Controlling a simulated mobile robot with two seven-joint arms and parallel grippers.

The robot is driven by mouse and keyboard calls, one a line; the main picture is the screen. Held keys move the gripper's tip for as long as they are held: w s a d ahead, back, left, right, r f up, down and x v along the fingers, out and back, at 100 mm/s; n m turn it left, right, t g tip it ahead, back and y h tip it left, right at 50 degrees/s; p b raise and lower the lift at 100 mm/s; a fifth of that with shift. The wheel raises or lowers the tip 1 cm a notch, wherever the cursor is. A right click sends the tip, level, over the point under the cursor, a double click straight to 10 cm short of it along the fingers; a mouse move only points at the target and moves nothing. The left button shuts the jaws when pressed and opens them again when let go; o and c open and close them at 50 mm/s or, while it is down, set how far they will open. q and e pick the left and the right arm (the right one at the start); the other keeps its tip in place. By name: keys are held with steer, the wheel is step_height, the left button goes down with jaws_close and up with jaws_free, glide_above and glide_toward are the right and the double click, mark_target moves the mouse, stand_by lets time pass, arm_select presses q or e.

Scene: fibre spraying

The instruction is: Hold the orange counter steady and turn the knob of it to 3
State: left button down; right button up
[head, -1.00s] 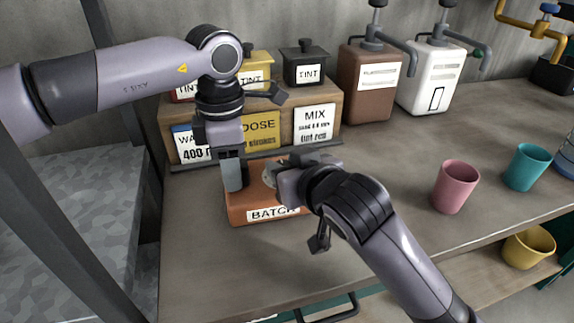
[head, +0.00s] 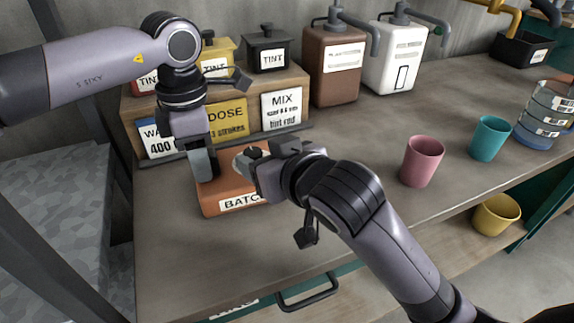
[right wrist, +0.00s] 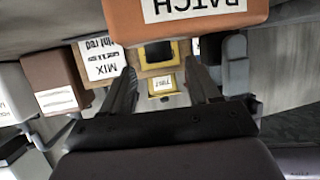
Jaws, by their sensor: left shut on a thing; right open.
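The orange counter (head: 213,200) stands on the workbench with its BATCH label facing front, partly covered by my right arm. My left gripper (head: 206,168) points down and is shut on the counter's left part. My right gripper (head: 247,161) is open, just above the counter's top at its right side. The knob is hidden behind it in the head view. In the right wrist view the counter (right wrist: 120,20) appears upside down at the top, with the open right jaws (right wrist: 163,85) below it in the picture. I cannot make out the knob or its setting there.
Behind the counter is a wooden rack with WATER, DOSE and MIX (head: 282,108) cards and TINT pots. A brown dispenser (head: 333,80) and a white one (head: 395,65) stand behind. Pink (head: 422,162) and teal (head: 489,138) cups stand to the right; the bench between is clear.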

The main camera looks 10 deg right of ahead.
steer(key=v, duration=0.8)
steer(key=shift+s, duration=0.3)
steer(key=shift+d, duration=0.1)
arm_select(q)
steer(key=c, duration=0.6)
jaws_free()
